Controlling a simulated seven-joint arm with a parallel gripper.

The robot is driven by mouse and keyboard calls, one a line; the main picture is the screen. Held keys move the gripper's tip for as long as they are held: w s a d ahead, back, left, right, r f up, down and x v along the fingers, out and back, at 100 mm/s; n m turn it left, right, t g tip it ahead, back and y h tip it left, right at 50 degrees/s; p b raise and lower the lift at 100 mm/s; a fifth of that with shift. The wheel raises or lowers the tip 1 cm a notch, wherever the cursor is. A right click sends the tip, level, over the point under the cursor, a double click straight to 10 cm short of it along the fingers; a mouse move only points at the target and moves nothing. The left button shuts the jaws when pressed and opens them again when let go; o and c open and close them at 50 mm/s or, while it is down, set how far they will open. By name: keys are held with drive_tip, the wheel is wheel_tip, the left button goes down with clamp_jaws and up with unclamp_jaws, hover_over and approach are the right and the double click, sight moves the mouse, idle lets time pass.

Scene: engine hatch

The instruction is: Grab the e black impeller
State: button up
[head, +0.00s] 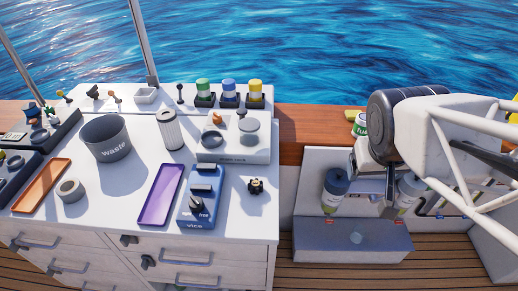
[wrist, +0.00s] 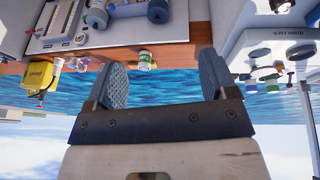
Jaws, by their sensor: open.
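A small black, gear-shaped part that looks like the black impeller (head: 255,186) lies on the white worktop (head: 226,222), right of the blue vice (head: 198,204). It has a brownish centre and stands apart from other items. I cannot make it out in the wrist view. My gripper (wrist: 162,80) is open and empty, with its two grey ribbed fingers wide apart. In the head view my arm is at the right, well away from the impeller, and the fingers are not clearly seen there.
A grey waste bin (head: 106,138), an orange tray (head: 41,187), a purple tray (head: 160,196) and a white ribbed filter (head: 170,130) stand on the worktop. Several coloured-capped jars line the back. Bare worktop surrounds the impeller's front and right.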

drive_tip(key=w+a+f+n+t+y, duration=0.1)
drive_tip(key=w+a+f+n+t, duration=0.2)
drive_tip(key=w, duration=0.6)
drive_tip(key=w+a+f+n+t+y, duration=0.1)
drive_tip(key=w+f+n+t+y, duration=0.25)
drive_tip(key=w, duration=0.55)
drive_tip(key=n+g+y, duration=0.9)
drive_tip(key=n+y, duration=0.1)
approach(258, 185)
drive_tip(key=x, duration=0.3)
drive_tip(key=shift+s+d, duration=0.1)
drive_tip(key=shift+d, duration=0.05)
drive_tip(key=shift+x, duration=1.25)
